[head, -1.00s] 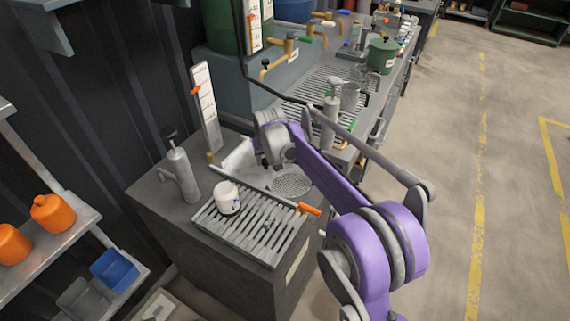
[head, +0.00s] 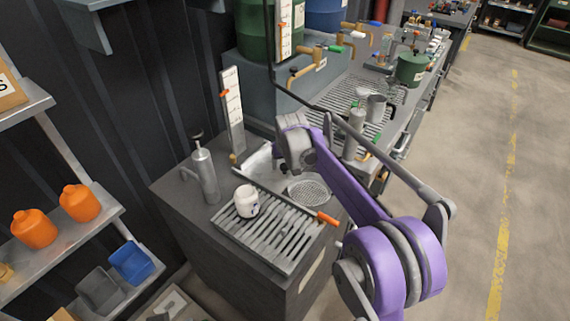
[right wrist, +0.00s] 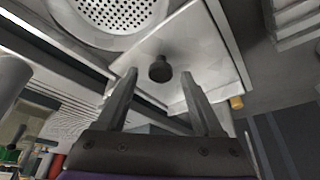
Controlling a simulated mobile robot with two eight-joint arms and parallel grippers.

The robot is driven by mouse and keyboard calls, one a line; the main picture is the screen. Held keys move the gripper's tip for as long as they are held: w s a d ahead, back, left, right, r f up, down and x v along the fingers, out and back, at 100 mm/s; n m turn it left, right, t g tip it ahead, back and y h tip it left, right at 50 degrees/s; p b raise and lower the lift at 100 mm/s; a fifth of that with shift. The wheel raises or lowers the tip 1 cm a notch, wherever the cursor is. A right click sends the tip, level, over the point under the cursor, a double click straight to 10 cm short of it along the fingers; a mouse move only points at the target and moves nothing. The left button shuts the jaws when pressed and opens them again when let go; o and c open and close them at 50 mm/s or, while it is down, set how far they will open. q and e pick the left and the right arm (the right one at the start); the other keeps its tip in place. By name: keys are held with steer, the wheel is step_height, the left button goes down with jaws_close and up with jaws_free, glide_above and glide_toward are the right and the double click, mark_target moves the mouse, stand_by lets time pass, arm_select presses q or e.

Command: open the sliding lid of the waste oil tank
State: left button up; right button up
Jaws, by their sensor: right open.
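The waste oil tank (head: 205,248) is a dark grey cabinet in the head view. Its top bears a pale sliding lid (head: 258,162) next to a round perforated strainer (head: 309,192). In the right wrist view the lid (right wrist: 205,50) is a flat light plate with a dark round knob (right wrist: 160,69). My right gripper (right wrist: 159,77) is open, with one finger on each side of the knob in that picture; I cannot tell whether they touch it. In the head view my right wrist hangs over the lid and hides part of it. My left gripper is not in view.
A slatted drain grate (head: 268,235) holds a white jar (head: 246,201) and a tool with an orange handle (head: 327,218). A grey pump can (head: 205,172) and an upright gauge board (head: 232,110) stand near the lid. A bench (head: 345,95) with taps extends behind.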

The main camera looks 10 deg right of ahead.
steer(key=v, duration=1)
steer(key=shift+r, duration=0.15)
steer(key=s+d+p, duration=0.2)
steer(key=s+p, duration=0.1)
steer(key=s, duration=1.6)
steer(key=s+f, duration=0.3)
steer(key=s, duration=0.5)
steer(key=s+f+p, duration=0.1)
steer(key=s+f, duration=0.3)
steer(key=s, duration=0.4)
steer(key=shift+n+t, duration=0.3)
steer(key=shift+t, duration=0.1)
steer(key=shift+s+d, duration=0.1)
steer(key=shift+d, duration=0.1)
